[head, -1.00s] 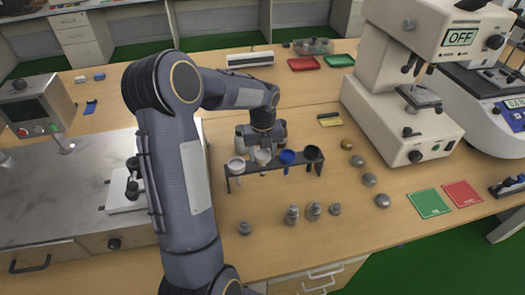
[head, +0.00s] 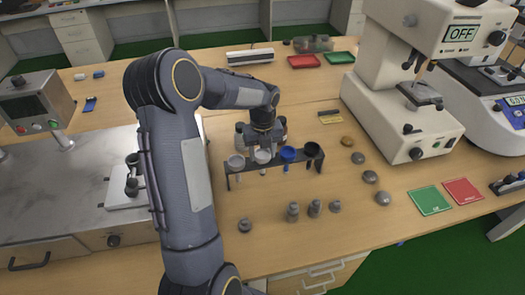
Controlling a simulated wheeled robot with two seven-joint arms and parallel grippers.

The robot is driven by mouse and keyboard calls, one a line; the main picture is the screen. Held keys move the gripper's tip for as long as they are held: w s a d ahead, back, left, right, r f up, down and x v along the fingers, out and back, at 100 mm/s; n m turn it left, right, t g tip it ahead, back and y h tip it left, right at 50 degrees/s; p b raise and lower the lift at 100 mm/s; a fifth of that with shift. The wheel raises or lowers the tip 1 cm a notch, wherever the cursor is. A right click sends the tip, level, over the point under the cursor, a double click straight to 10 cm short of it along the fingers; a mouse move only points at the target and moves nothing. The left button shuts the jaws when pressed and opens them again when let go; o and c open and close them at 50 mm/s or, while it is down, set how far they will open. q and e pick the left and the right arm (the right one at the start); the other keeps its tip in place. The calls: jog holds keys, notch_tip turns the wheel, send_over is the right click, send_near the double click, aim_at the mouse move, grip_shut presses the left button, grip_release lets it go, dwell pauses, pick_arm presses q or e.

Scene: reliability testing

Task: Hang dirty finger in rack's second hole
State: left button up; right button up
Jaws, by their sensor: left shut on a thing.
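A dark rack (head: 233,182) stands on the wooden table, with several cup-topped fingers along its bar: a white one (head: 236,161) at the left end, a blue one (head: 287,154) and a black one (head: 312,151) at the right. My left gripper (head: 263,147) points down just behind and above the rack, at the second place from the left. It is shut on a pale finger (head: 263,156) there. Whether this finger is fully seated in the hole I cannot tell, as the gripper and bar partly hide it. My right gripper is not in view.
Several small metal weights (head: 293,212) stand in front of the rack, and round pieces (head: 369,177) lie to its right. A large white testing machine (head: 400,110) stands at the right. Green (head: 429,200) and red (head: 462,192) mats lie at front right.

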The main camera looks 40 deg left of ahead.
pick_arm(q)
jog(key=shift+f, duration=0.15)
jog(key=o, duration=1.1)
jog(key=shift+c, duration=0.2)
jog(key=o, duration=0.6)
jog(key=shift+f, duration=0.2)
jog(key=shift+r, duration=0.1)
notch_tip(320, 180, up, 3)
jog(key=shift+s+f+p, duration=0.1)
jog(key=shift+f+p, duration=0.1)
jog(key=shift+p, duration=0.85)
jog(key=shift+r+p, duration=2.05)
jog(key=shift+r, duration=0.35)
